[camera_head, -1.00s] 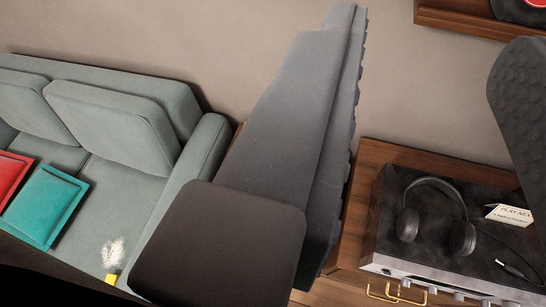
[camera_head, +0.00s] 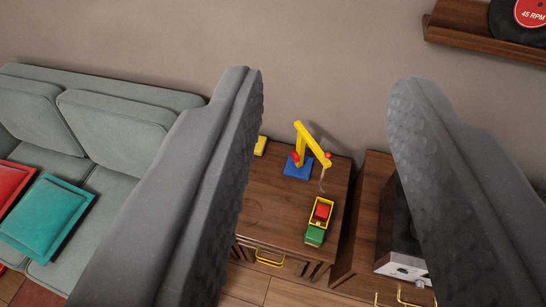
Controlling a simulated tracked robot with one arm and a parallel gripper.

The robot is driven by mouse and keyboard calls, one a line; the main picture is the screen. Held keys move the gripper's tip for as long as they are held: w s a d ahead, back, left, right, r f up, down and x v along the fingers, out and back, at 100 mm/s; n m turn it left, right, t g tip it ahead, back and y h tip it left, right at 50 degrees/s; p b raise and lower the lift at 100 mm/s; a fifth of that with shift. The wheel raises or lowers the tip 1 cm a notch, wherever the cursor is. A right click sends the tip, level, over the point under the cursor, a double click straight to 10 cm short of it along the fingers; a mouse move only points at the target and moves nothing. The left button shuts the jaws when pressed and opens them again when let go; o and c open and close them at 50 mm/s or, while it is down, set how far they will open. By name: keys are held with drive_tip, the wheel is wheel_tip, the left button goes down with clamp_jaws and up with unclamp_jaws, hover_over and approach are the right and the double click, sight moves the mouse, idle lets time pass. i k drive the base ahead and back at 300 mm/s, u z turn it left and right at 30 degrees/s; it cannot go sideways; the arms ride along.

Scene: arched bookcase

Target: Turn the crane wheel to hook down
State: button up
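A toy crane with a yellow mast and boom (camera_head: 309,140) stands on a blue base (camera_head: 297,167) on a small wooden side table (camera_head: 270,205). Red round parts show on the mast, at the left (camera_head: 295,157), and at the boom's end; I cannot tell which is the wheel. A thin line with a small hook (camera_head: 322,181) hangs from the boom's end, above a toy truck. The truck (camera_head: 317,220) is green and yellow with a red load. My gripper (camera_head: 325,88) is open and empty, its two dark fingers framing the crane, which lies beyond them.
A grey-green sofa (camera_head: 95,120) with red and teal cushions stands left. Right of the table is a wooden cabinet (camera_head: 365,225) with a silver-fronted device (camera_head: 402,268), partly hidden by my right finger. A wall shelf (camera_head: 470,35) holds a record. A small yellow object (camera_head: 260,146) sits at the table's back left.

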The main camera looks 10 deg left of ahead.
sight(295, 156)
drive_tip(key=u, duration=0.05)
drive_tip(key=i, duration=1)
drive_tip(key=z, duration=0.05)
